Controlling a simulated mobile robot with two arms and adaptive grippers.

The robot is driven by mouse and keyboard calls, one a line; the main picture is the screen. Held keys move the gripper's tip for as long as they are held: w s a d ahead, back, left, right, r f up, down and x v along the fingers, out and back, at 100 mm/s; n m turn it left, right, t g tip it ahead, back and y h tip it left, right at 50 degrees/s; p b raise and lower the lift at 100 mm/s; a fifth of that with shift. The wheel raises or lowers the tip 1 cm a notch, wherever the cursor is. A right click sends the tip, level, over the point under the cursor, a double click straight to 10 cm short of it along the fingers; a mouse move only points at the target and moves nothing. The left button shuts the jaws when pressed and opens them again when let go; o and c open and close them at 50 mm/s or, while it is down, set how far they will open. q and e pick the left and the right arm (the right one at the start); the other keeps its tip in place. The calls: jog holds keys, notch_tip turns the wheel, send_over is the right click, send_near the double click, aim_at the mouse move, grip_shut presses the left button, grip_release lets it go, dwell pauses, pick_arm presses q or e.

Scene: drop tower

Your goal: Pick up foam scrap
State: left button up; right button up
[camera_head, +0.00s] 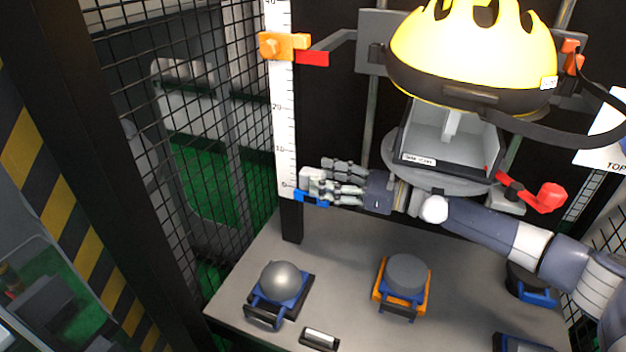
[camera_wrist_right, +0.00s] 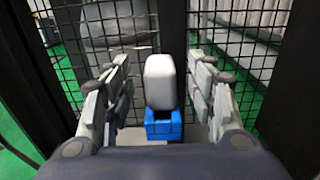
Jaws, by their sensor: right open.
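A pale rounded block, which looks like the foam scrap (camera_head: 310,175), sits on a small blue holder (camera_head: 311,197) by the foot of the white ruler. In the right wrist view the foam scrap (camera_wrist_right: 160,80) stands upright on the blue holder (camera_wrist_right: 163,126), between my fingers. My right gripper (camera_head: 335,178) reaches in from the right, fingers pointing left. In the right wrist view my right gripper (camera_wrist_right: 165,100) is open, with a finger on each side of the scrap and gaps visible on both sides. My left gripper is not in view.
The white ruler (camera_head: 282,120) carries an orange slider (camera_head: 284,45). A grey tray (camera_head: 450,135) and a yellow helmet (camera_head: 470,50) are above my right arm. A grey ball (camera_head: 281,279) and a grey disc (camera_head: 408,272) rest in holders on the table (camera_head: 345,255). Black mesh (camera_head: 235,110) stands left.

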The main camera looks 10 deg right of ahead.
aim_at(325, 177)
jog(key=x, duration=0.3)
jog(key=shift+w+a, duration=0.15)
jog(key=shift+a, duration=0.1)
jog(key=shift+c, duration=0.3)
jog(key=c, duration=0.8)
jog(key=shift+r, duration=0.1)
